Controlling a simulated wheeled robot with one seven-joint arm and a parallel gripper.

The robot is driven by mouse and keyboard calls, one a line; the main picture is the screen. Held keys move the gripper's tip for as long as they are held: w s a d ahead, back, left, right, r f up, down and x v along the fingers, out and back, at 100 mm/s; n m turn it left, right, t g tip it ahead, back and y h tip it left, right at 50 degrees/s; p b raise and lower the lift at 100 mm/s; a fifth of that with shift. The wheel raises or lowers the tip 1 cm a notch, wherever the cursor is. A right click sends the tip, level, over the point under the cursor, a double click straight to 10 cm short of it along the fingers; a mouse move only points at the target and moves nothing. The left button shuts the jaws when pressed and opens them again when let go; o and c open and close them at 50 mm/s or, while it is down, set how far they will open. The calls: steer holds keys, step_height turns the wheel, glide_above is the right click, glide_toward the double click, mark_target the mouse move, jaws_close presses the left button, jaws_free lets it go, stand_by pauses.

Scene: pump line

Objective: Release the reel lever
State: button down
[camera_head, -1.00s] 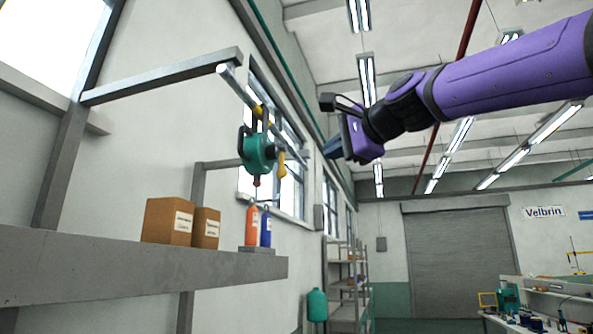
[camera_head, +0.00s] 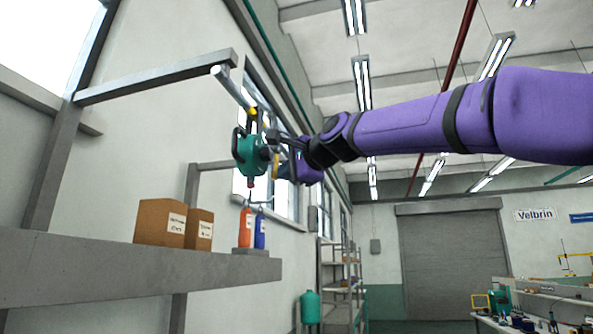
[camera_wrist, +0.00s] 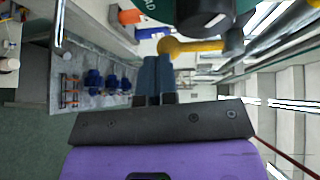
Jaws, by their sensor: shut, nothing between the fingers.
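The teal reel (camera_head: 250,152) hangs from the end of a metal bar. Its yellow lever (camera_head: 276,164) hangs at its right side, partly hidden by my gripper. In the wrist view the lever (camera_wrist: 200,45) lies across the top with its rounded end toward the left, beside the reel's dark hub (camera_wrist: 205,15). My gripper (camera_head: 284,172) is right beside the lever. Its blue fingers are shut and empty in the wrist view (camera_wrist: 155,62), with their tips just below the lever's rounded end. I cannot tell whether they touch it.
A grey beam shelf (camera_head: 110,270) below holds two cardboard boxes (camera_head: 160,222), an orange bottle (camera_head: 245,227) and a blue bottle (camera_head: 260,230). The overhead bar (camera_head: 232,88) and window wall are close. Open room lies to the right.

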steer(key=shift+w+a, duration=0.2)
